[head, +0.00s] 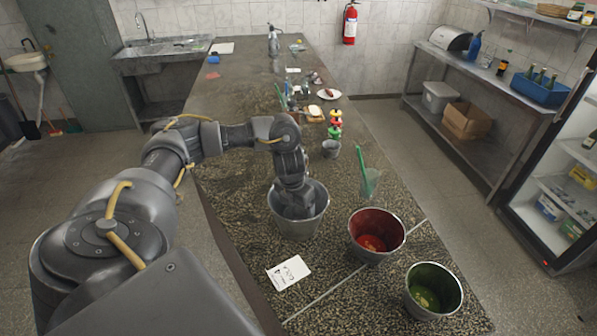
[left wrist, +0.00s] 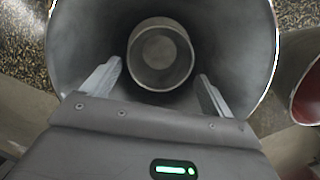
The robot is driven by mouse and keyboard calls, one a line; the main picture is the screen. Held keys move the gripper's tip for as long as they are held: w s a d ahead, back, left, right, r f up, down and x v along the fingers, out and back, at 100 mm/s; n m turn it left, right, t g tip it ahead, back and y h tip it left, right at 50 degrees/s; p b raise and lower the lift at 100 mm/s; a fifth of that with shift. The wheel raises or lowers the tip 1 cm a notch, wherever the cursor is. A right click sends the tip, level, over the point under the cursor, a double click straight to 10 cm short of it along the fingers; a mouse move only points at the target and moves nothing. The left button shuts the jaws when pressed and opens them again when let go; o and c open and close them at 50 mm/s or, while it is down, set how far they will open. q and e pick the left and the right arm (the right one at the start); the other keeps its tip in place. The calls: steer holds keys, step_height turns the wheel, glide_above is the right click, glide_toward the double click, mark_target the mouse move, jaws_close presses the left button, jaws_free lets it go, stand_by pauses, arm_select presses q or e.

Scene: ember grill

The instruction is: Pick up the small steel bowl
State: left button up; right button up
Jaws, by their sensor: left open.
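A small steel bowl (left wrist: 160,50) sits inside a large steel bucket (head: 312,222); it shows only in the left wrist view, and the bucket wall and my arm hide it in the head view. The bucket's wall also surrounds it in the left wrist view (left wrist: 80,35). My left gripper (left wrist: 159,71) is open and reaches down into the bucket. Its two fingers appear on either side of the small bowl, with gaps showing; I cannot tell how far above it they are. In the head view my left wrist enters the bucket. My right gripper is not in view.
A red-lined bucket (head: 376,234) and a green-lined bucket (head: 432,290) stand to the right. A paper card (head: 288,272) lies in front. A small grey cup (head: 331,148) and a clear container with a green utensil (head: 370,182) stand behind.

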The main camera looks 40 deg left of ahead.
mark_target(299, 214)
arm_select(q)
steer(key=shift+f+p, duration=0.35)
steer(key=shift+p, duration=0.05)
steer(key=f+p, duration=0.2)
steer(key=f, duration=0.1)
steer(key=shift+w+f, duration=0.3)
steer(key=shift+w, duration=0.05)
steer(key=shift+w+a+f, duration=0.1)
steer(key=shift+f, duration=0.45)
steer(key=c, duration=0.7)
steer(key=shift+w+r, duration=0.1)
steer(key=shift+r, duration=0.25)
step_height(299, 214, up, 10)
steer(key=b, duration=0.2)
steer(key=shift+f, duration=0.25)
